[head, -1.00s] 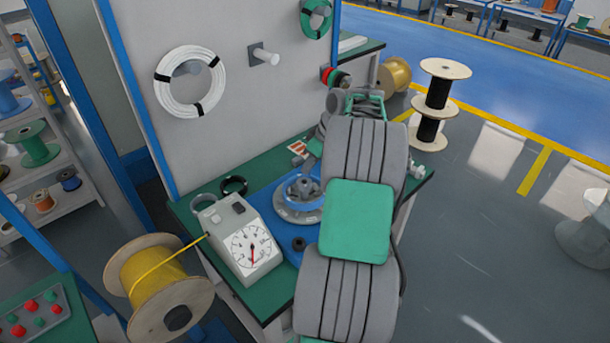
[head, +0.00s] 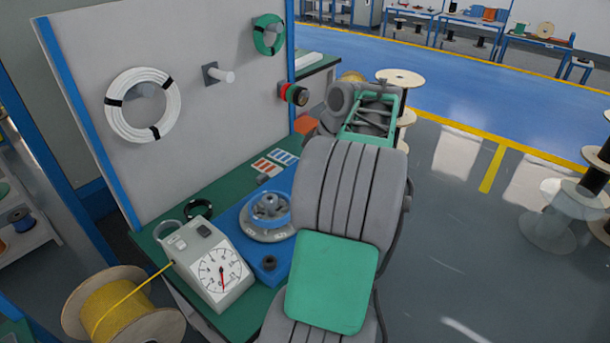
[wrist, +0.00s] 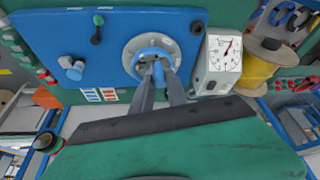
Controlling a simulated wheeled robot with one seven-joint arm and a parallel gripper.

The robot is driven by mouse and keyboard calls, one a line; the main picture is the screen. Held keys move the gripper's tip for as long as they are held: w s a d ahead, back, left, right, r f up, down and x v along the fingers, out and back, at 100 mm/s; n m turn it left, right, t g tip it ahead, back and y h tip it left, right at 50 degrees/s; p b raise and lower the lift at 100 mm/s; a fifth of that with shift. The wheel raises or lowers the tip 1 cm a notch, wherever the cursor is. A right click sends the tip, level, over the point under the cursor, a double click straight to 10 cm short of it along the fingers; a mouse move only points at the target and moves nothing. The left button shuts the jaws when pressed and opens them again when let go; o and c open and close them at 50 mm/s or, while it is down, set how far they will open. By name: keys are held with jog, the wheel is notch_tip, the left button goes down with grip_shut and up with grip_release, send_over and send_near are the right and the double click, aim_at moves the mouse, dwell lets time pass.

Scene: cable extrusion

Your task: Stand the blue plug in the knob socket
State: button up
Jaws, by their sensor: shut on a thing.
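A blue thing that looks like the plug (wrist: 158,72) shows between my fingertips in the wrist view. My gripper (wrist: 158,80) is shut on it, over the round grey fitting (wrist: 136,51) with a blue ring. Whether the plug touches the fitting, I cannot tell. In the head view this round fitting (head: 268,236) stands on the blue plate (head: 240,232), left of my arm. My gripper is hidden behind my arm there. A small black round part (wrist: 197,27) sits on the same plate. Which part is the knob socket is not clear.
A white box with a dial (head: 222,278) stands left of the plate. A grey-blue knob (wrist: 72,68) and a green-topped lever (wrist: 97,30) stand on the plate. The upright grey panel (head: 190,40) bears a white coil (head: 112,112) and a peg (head: 222,75).

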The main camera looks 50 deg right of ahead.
jog(key=shift+f+b, duration=3.55)
jog(key=shift+f, duration=0.6)
grip_shut()
jog(key=w+a+b, duration=0.1)
jog(key=a+b, duration=0.3)
jog(key=a, duration=0.9)
jog(key=shift+w+a, duration=0.2)
jog(key=shift+a, duration=0.05)
jog(key=shift+f+b, duration=4.9)
jog(key=shift+f, duration=0.65)
jog(key=shift+f+b, duration=0.3)
jog(key=shift+f, duration=0.1)
jog(key=o, duration=0.9)
grip_release()
jog(key=shift+r, duration=0.1)
